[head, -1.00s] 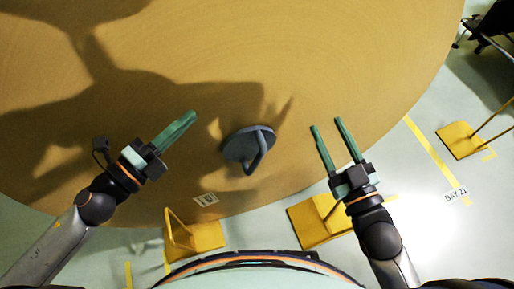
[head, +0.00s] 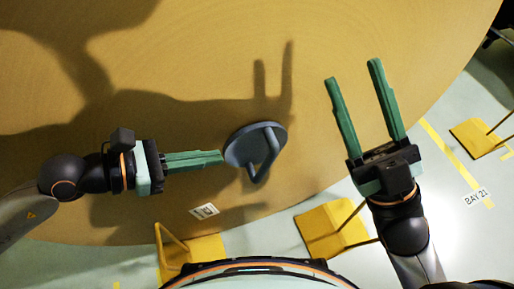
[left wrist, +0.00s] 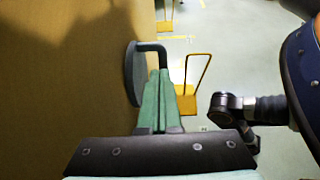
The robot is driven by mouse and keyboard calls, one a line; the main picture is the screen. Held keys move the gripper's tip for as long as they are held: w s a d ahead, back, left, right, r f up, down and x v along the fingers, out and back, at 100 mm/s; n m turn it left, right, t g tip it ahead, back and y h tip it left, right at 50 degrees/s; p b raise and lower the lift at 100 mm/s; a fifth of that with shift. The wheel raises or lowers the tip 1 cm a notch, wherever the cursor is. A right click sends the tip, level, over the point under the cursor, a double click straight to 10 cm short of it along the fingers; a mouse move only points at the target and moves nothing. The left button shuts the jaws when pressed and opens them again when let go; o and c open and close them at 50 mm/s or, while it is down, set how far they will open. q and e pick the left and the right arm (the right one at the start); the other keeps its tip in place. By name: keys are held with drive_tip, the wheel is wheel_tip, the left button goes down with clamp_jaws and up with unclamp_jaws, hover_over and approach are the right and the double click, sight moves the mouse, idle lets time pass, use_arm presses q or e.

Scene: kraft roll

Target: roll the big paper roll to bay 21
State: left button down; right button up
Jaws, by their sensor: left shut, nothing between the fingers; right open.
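The big paper roll (head: 200,60) fills most of the head view with its brown flat end. A dark grey round plug with a bent handle (head: 256,147) sits in the middle of that end. My left gripper (head: 222,158) is shut and empty, its fingertips close to the left edge of the plug; whether they touch cannot be told. In the left wrist view its fingers (left wrist: 154,100) lie beside the plug (left wrist: 135,72). My right gripper (head: 352,70) is open and empty, in front of the roll to the right of the plug. The BAY 21 label (head: 476,197) is on the floor at the right.
Yellow wedge chocks with handles stand at the roll's foot, one at the middle (head: 330,228) and one further left (head: 190,255). Another yellow one (head: 474,137) stands at the right. A yellow floor line (head: 448,158) runs by the bay label. A small white label (head: 204,211) is on the roll.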

use_arm(q)
drive_tip(key=b+x, duration=0.1)
drive_tip(key=x, duration=0.9)
drive_tip(key=shift+w+d+f, duration=0.15)
drive_tip(key=shift+d, duration=0.1)
drive_tip(key=shift+w+d, duration=0.1)
